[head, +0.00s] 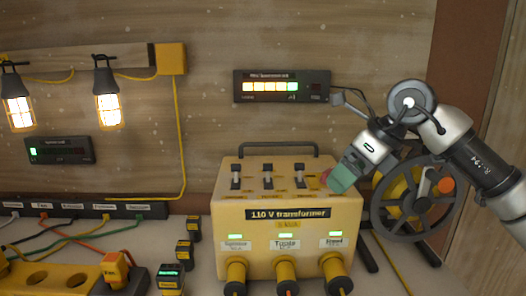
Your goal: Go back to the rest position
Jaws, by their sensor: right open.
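My right arm comes in from the right, and its gripper (337,182) points down and left at the right end of the top of the yellow 110 V transformer (290,236). The gripper's greenish end is close to a small reddish part (324,178) there; I cannot tell whether they touch. The gripper is open, and no held object shows. Three black switches (267,177) stand on the transformer's top, and three green lights (286,236) glow on its front. My left gripper is not in view.
A cable reel (377,220) stands behind my right gripper. Yellow plugs (285,272) fill the transformer's front. A power strip (85,210) and a yellow block with holes (45,280) are at left. Lit lamps (108,108) and a meter (282,86) are on the wooden wall.

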